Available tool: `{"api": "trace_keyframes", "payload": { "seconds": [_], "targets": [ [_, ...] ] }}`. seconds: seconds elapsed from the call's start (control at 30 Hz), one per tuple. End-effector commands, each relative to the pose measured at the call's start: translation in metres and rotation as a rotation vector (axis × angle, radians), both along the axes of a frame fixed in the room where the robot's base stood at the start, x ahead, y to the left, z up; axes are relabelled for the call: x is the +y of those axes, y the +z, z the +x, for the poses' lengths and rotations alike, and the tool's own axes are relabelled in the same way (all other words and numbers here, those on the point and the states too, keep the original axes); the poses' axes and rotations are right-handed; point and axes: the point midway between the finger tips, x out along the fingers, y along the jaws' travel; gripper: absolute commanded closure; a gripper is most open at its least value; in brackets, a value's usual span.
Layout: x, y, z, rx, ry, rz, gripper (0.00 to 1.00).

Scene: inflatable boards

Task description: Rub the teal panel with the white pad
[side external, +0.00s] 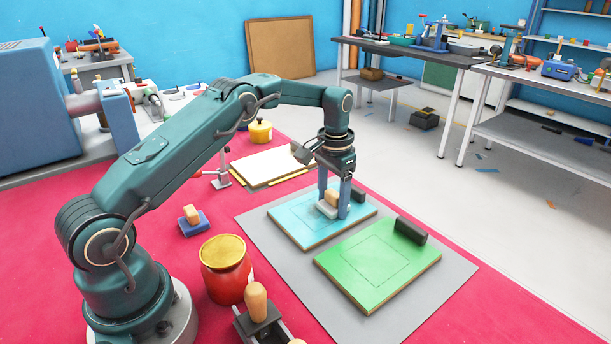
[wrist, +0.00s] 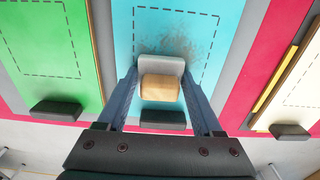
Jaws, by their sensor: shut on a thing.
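My gripper (wrist: 161,92) is shut on the wooden handle (wrist: 160,88) of the white pad (wrist: 162,66). The pad is over the teal panel (side external: 292,226), and in the wrist view it appears to rest on it; the exact contact is hard to see. In the wrist view, a grey smudge (wrist: 180,38) marks the teal panel just beyond the pad, inside a dashed outline. A black block (wrist: 163,119) sits at the panel's near end in the wrist view. In the side view, the gripper fingers (side external: 334,200) stand upright over the panel and partly hide the pad.
A green panel (side external: 380,262) with a black block (side external: 411,230) lies beside the teal one on a grey mat (side external: 270,246). A cream board (side external: 272,165) lies behind. A red pot (side external: 227,274), a blue pad with a wooden handle (side external: 194,224) and a wooden-handled tool (side external: 257,305) stand nearby.

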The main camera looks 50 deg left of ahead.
Motion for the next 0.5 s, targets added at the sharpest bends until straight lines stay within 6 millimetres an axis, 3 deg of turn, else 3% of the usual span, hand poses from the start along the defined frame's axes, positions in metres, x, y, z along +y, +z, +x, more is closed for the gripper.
{"api": "trace_keyframes", "payload": {
  "seconds": [0.5],
  "targets": [
    [-0.001,0.000,0.018,-0.001,-0.001,0.000,0.84]
  ]
}}
